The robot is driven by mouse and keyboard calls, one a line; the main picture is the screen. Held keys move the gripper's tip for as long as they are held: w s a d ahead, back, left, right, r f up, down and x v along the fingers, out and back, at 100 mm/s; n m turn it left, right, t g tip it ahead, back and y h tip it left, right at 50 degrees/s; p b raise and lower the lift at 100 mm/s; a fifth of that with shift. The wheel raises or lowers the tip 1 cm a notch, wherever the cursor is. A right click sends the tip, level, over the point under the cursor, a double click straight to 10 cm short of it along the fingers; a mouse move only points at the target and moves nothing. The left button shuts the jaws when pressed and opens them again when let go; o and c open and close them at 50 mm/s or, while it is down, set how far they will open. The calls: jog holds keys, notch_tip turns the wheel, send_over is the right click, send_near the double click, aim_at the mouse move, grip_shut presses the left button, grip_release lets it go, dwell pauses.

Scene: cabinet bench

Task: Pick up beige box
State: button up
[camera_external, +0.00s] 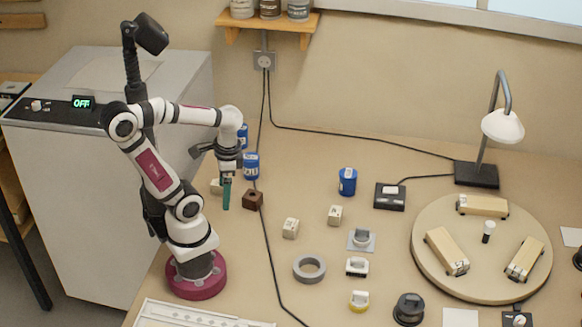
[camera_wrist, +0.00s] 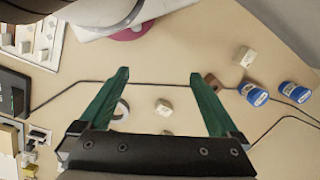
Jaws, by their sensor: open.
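Several small beige boxes are on the bench. One beige box (camera_external: 290,228) stands right of my gripper, and another beige box (camera_external: 335,215) stands farther right. A third beige box (camera_external: 217,186) is partly hidden behind my gripper. My gripper (camera_external: 227,194) points down above the bench, left of the brown block. In the wrist view its teal fingers (camera_wrist: 159,73) are spread wide with nothing between the tips. A beige box (camera_wrist: 164,107) shows farther back between the fingers, apart from them. Another beige box (camera_wrist: 245,56) lies right of the right finger.
A brown block (camera_external: 253,200) and blue cans (camera_external: 251,166) stand close by my gripper. A black cable crosses the bench beside them. A grey tape ring (camera_external: 309,268) lies toward the front. A round turntable (camera_external: 430,262) with several blocks and a lamp (camera_external: 502,125) are at right.

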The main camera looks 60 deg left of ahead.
notch_tip(320, 180, down, 4)
jog(key=w+d+n+g+h, duration=0.1)
jog(key=w+n+g+h, duration=0.15)
jog(key=n+h, duration=0.45)
jog(key=n+t+h, duration=0.5)
jog(key=n+t, duration=0.6)
jog(key=n, duration=1.2)
send_near(290, 229)
jog(key=shift+n+t, duration=0.3)
jog(key=shift+t, duration=0.15)
jog(key=w+f, duration=0.1)
jog(key=w+d+f, duration=0.1)
jog(key=w+f, duration=0.1)
jog(key=f, duration=0.1)
jog(key=shift+d, duration=0.4)
jog(key=x, duration=0.5)
jog(key=shift+w+d+f, duration=0.1)
jog(key=shift+w+d, duration=0.1)
jog(key=shift+d, duration=0.1)
jog(key=c, duration=1.5)
